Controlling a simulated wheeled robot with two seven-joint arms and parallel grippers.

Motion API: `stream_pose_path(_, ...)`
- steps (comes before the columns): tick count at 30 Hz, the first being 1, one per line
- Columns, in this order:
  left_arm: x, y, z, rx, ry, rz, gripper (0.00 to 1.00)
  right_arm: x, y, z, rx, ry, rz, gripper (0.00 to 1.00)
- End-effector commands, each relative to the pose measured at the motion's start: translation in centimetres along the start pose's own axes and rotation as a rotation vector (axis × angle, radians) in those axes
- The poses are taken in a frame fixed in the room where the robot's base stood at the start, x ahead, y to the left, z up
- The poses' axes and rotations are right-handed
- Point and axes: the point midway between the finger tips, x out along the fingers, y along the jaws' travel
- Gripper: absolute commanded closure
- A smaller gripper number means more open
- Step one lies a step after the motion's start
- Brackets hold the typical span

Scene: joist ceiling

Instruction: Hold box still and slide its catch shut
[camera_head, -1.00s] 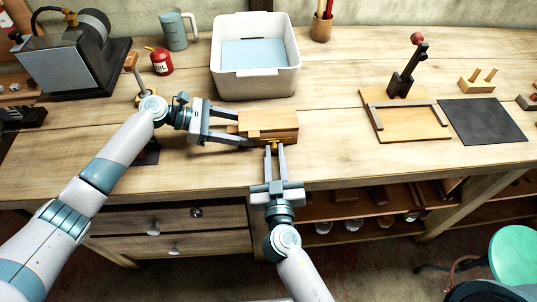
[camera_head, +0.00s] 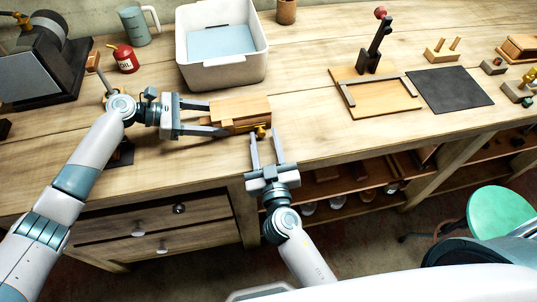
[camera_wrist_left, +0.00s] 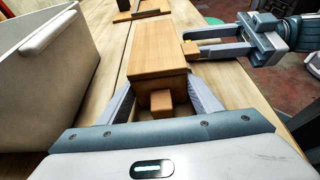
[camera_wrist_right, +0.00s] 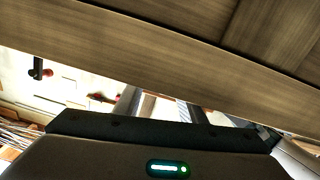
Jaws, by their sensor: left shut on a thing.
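The wooden box (camera_head: 241,106) lies on the workbench near its front edge. My left gripper (camera_head: 213,118) is shut on its left end, with one finger on each side. The left wrist view shows the box (camera_wrist_left: 157,52) between these fingers, with a small wooden block (camera_wrist_left: 161,103) on its near end. The brass catch (camera_head: 261,131) is on the front side of the box, near its right end. My right gripper (camera_head: 266,134) is open, its fingers spread at the catch and pointing towards the box. In the right wrist view the catch cannot be made out.
A white tub (camera_head: 222,75) stands behind the box. A red oil can (camera_head: 124,60) and a grey machine (camera_head: 40,62) are at the left. A wooden board with an upright lever (camera_head: 378,98) and a dark mat (camera_head: 448,90) lie to the right. Bench between box and board is clear.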

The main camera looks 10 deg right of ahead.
Motion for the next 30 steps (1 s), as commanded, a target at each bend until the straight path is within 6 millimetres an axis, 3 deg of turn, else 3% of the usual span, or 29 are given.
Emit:
stream_pose_path(8, 0.1, -0.1, 0.0, 0.0, 0.0, -0.002, 0.7, -2.6, 0.0, 0.1, 0.002, -0.004, 0.0, 0.63)
stream_pose_path(21, 0.1, -0.1, 0.0, 0.0, 0.0, -0.003, 0.7, -9.7, 0.0, 0.1, -0.002, -0.003, -0.001, 0.63)
stream_pose_path(30, 0.1, -0.1, 0.0, 0.0, 0.0, -0.002, 0.7, -11.8, 0.1, 0.1, 0.0, -0.002, 0.002, 0.63)
